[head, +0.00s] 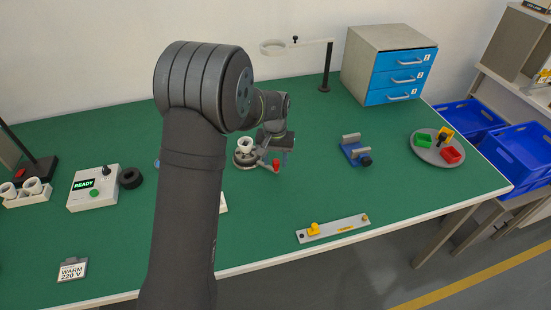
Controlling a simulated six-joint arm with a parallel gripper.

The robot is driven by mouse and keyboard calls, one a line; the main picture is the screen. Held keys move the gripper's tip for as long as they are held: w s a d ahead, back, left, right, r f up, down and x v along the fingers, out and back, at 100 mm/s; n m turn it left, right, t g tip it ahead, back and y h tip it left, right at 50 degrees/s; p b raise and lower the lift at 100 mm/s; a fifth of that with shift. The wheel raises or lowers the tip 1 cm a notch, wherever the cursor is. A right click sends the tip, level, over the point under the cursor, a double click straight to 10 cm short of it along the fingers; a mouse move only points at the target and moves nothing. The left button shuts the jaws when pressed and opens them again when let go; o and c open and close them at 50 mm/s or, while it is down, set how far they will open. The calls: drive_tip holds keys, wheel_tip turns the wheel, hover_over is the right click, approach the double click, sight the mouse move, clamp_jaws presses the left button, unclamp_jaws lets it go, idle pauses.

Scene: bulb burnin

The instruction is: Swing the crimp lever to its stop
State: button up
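The crimp lever shows as a short arm with a red knob (276,166), reaching right from a round grey base (243,163). A white ring-shaped piece (245,146) sits on top of that base. My gripper (275,155) points down just above and beside the red knob. Its fingers are small and dark here, so I cannot tell whether they touch the knob or how far apart they are. My arm covers the table left of the base and hides part of what lies there.
A blue clamp-like fixture (355,153) stands to the right, with a round tray (438,150) of coloured bins beyond it. A grey strip with yellow parts (334,229) lies at the front edge. A READY box (95,190) stands left. The table between fixture and strip is clear.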

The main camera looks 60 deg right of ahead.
wheel_tip(320, 180, up, 17)
drive_tip(key=shift+r, duration=0.2)
idle(0.3)
drive_tip(key=shift+f, duration=0.15)
idle(0.5)
wheel_tip(320, 180, down, 17)
drive_tip(key=shift+f, duration=0.1)
idle(0.4)
